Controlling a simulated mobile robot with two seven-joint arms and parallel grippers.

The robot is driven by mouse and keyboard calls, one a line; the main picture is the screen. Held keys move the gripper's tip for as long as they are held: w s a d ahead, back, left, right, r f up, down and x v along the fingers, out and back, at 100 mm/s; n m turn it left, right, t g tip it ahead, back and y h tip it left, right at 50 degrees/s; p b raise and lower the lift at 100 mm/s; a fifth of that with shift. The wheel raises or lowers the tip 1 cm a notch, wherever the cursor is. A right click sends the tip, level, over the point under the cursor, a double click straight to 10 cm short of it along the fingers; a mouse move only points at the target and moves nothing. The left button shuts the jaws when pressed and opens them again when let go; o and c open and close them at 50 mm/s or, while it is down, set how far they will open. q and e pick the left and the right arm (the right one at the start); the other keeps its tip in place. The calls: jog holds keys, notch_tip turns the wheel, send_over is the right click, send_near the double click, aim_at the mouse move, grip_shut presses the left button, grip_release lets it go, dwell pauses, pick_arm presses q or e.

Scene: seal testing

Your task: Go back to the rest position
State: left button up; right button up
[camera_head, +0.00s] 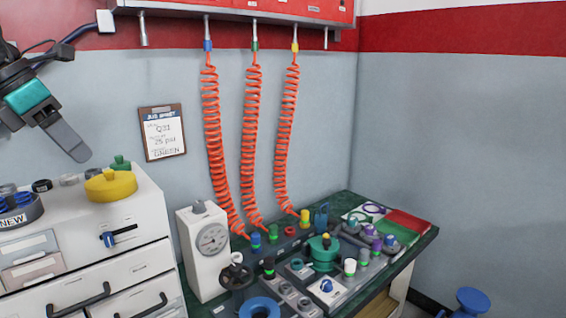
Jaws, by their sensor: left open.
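My left gripper (52,124) hangs in the air at the upper left edge of the head view. It is dark with a teal block, and one grey finger points down and right. The rest of it is partly cut off by the frame edge. It is open, with nothing seen between its fingers. It appears above the white drawer cabinet (137,207) in the picture, apart from it. My right gripper is not in view.
A yellow round part (110,187) and a NEW tray (22,212) sit on the cabinet. Coiled orange hoses (250,140) hang to the bench at right. A gauge box (212,270) and several fittings crowd the green bench top (425,240). A clipboard (163,133) hangs on the wall.

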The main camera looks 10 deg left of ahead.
pick_arm(q)
jog(key=w+d+f+n+t+h, duration=0.1)
jog(key=w+d+f+n+t, duration=0.1)
jog(key=f+n+t, duration=0.5)
jog(key=w+d+f+n+t+h, duration=0.2)
jog(key=w+f+n+t, duration=0.15)
jog(key=f+n, duration=0.75)
jog(key=s+d+f+n+g+y, duration=0.3)
jog(key=s+f+n+y, duration=0.2)
jog(key=s+f+n, duration=0.35)
jog(key=s+d+f+n+g+y, duration=0.2)
jog(key=s+d+f+n+y, duration=0.15)
jog(key=s+f+n, duration=0.45)
jog(key=s+d+f+n+g+h, duration=0.3)
jog(key=s+d+f+n+g, duration=0.35)
jog(key=s+d, duration=0.4)
jog(key=w+d+f+m+t+h+p, duration=0.1)
jog(key=w+d+f+t, duration=0.1)
jog(key=w+f+t, duration=0.5)
jog(key=shift+w+d+f+m, duration=0.3)
jog(key=shift+w+d, duration=0.1)
